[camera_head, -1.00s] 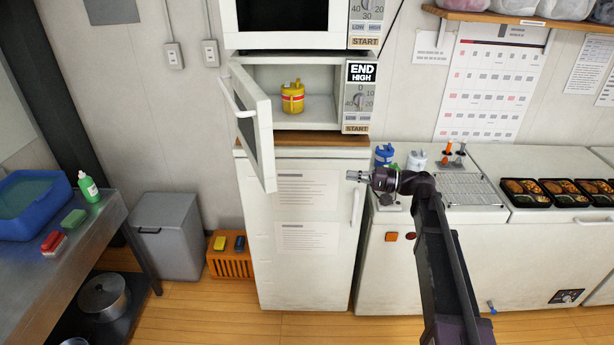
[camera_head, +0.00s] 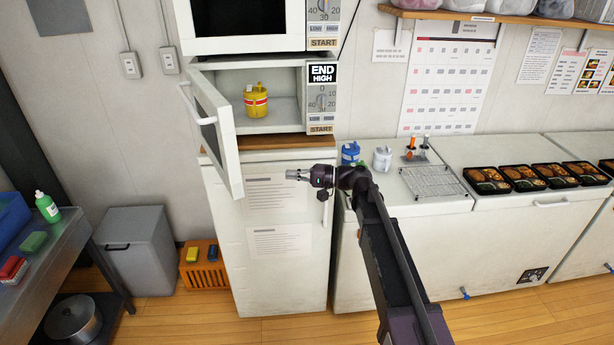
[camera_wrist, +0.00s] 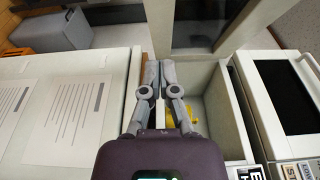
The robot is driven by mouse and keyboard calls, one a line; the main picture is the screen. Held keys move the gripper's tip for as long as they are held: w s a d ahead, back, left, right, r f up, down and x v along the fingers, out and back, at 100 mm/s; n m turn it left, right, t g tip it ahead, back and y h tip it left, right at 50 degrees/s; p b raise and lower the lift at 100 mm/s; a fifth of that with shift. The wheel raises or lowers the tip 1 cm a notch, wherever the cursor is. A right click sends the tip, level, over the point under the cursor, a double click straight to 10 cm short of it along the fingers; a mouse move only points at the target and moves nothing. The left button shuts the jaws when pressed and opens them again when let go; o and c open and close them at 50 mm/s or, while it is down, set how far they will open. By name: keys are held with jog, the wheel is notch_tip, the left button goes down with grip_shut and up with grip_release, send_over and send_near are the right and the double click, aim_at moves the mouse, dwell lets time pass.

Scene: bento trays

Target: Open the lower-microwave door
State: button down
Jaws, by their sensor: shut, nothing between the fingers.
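The lower microwave (camera_head: 284,72) stands on the wooden top of a white fridge, and its door (camera_head: 212,132) is swung wide open to the left with the white handle (camera_head: 193,103) on its outer face. A yellow pot (camera_head: 256,101) sits inside the cavity. My gripper (camera_head: 290,174) is shut and empty, in front of the fridge below the cavity and to the right of the door's lower corner. In the wrist view my gripper (camera_wrist: 159,68) points past the microwave's edge, with the open door (camera_wrist: 238,25) ahead and the yellow pot partly hidden behind the fingers.
The upper microwave (camera_head: 248,46) sits directly above. The white fridge (camera_head: 275,250) is below. Blue and white pots, a wire rack (camera_head: 433,182) and several bento trays stand on the freezers at right. A grey bin (camera_head: 140,250) and an orange crate (camera_head: 204,275) are at lower left.

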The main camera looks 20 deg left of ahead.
jog(key=shift+s+a, duration=1.9)
jog(key=shift+s, duration=0.25)
jog(key=shift+s, duration=0.15)
